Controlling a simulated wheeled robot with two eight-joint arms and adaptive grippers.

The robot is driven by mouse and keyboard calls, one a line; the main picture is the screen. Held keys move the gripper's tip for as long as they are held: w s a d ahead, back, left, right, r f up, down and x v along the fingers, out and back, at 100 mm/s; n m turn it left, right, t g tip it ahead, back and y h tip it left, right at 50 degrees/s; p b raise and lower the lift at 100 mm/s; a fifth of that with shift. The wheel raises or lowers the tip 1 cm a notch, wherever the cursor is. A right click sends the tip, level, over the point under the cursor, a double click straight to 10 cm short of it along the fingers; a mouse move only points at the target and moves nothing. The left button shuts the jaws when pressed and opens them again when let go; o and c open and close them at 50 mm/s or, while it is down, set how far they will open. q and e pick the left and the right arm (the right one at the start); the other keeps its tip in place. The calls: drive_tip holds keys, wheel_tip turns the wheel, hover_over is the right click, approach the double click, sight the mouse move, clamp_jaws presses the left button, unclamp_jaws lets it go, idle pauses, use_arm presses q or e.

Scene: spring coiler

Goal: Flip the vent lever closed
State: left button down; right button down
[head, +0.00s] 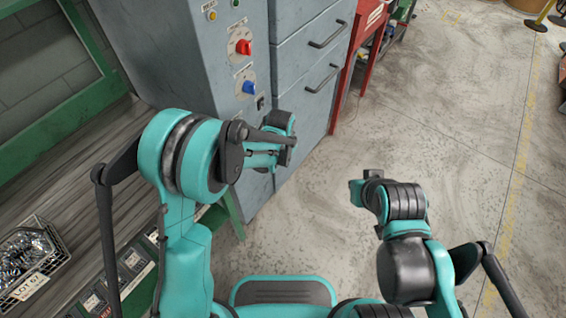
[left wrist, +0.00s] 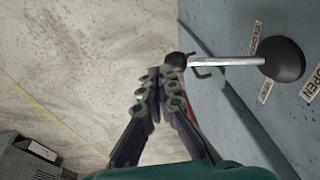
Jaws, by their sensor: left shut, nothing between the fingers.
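The vent lever shows in the left wrist view as a metal rod (left wrist: 225,61) on a round black hub (left wrist: 281,59), with a black ball knob (left wrist: 176,60) at its free end. An "OPEN" label (left wrist: 312,86) and another, partly hidden label (left wrist: 256,38) lie beside the hub. My left gripper (left wrist: 161,78) is shut and empty, its fingertips just below the knob in the picture; I cannot tell if they touch. In the head view my left gripper (head: 279,124) is by the grey cabinet, and I cannot make out the lever. My right gripper (head: 368,182) hangs over the floor, its fingers unclear.
The grey cabinet (head: 190,60) carries a red switch (head: 243,47), a blue switch (head: 249,87) and drawers with handles (head: 328,36). A wire basket of metal parts (head: 30,260) sits on the bench at left.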

use_arm(q)
drive_tip(key=shift+b+x, duration=0.4)
drive_tip(key=shift+x, duration=0.5)
use_arm(e)
drive_tip(key=shift+f, duration=0.6)
use_arm(q)
drive_tip(key=shift+s+a, duration=0.1)
